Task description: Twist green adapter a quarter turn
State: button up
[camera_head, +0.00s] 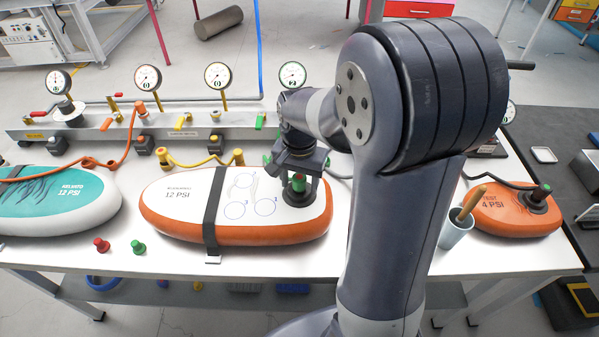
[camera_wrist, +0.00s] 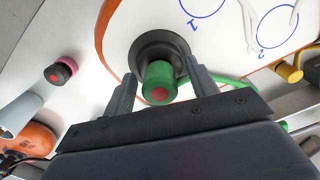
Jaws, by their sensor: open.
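The green adapter (camera_head: 298,183) stands upright in a black round valve seat at the right end of the middle board (camera_head: 180,187), a white board with an orange rim. In the wrist view the green adapter (camera_wrist: 158,80) has a red centre on its end face and sits in the black seat (camera_wrist: 148,52). My gripper (camera_head: 300,168) is over it, pointing down. In the wrist view my gripper (camera_wrist: 160,84) is open, with one finger on each side of the adapter. Gaps seem to show between fingers and adapter; contact cannot be told. A green hose (camera_wrist: 225,82) runs behind the right finger.
A teal board (camera_head: 60,200) lies at left and an orange board (camera_head: 515,210) at right. A cup (camera_head: 457,228) with a wooden handle stands near the right board. Red (camera_head: 101,245) and green (camera_head: 138,247) caps lie at the table's front. A gauge manifold (camera_head: 190,124) runs along the back.

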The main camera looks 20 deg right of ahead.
jog(key=shift+c, duration=0.2)
jog(key=c, duration=1)
jog(key=o, duration=0.3)
jog(key=shift+c, duration=1.3)
jog(key=m, duration=0.5)
